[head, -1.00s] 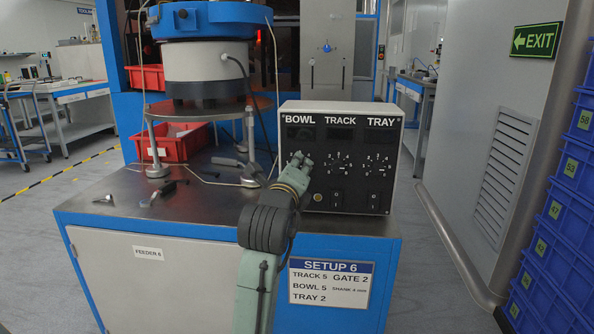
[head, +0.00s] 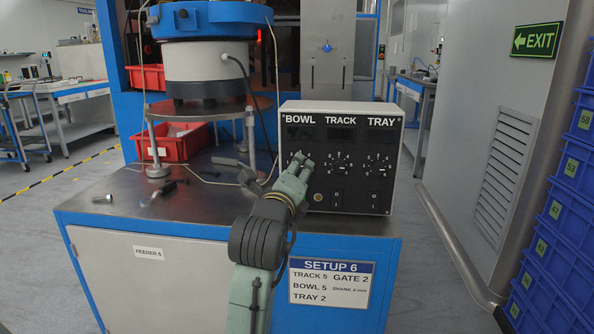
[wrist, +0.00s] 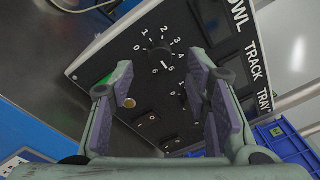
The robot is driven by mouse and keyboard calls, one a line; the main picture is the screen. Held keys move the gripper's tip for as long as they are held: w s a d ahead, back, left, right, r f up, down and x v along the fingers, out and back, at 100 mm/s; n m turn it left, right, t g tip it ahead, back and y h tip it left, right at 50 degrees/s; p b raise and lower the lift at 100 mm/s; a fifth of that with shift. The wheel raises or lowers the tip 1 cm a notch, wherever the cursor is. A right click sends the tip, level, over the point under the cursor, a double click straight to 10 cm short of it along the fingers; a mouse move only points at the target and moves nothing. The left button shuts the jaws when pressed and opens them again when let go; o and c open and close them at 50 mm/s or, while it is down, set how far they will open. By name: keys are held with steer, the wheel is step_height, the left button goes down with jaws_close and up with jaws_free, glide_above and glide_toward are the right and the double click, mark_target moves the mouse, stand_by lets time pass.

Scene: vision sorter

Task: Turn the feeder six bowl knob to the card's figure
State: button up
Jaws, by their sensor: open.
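The feeder 6 control box (head: 340,110) carries three dials labelled BOWL, TRACK and TRAY. In the head view my gripper (head: 299,160) hides the bowl knob. In the wrist view the black bowl knob (wrist: 159,56) sits among printed figures, its white mark pointing down-right, apparently near the 5. My gripper (wrist: 160,70) is open, with one purple-padded finger on each side of the knob's line. I cannot tell whether the pads touch it. The SETUP 6 card (head: 331,282) on the cabinet front reads BOWL 5, TRACK 5, TRAY 2, GATE 2.
The track dial (head: 340,162) and tray dial (head: 379,163) lie to the right, with rocker switches below. A brass button (head: 318,197) sits beneath the bowl dial. The bowl feeder (head: 205,60), a red bin (head: 172,145) and loose tools stand on the cabinet top to the left.

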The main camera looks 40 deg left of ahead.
steer(key=v, duration=0.8)
steer(key=shift+s+d, duration=0.2)
steer(key=shift+s, duration=0.05)
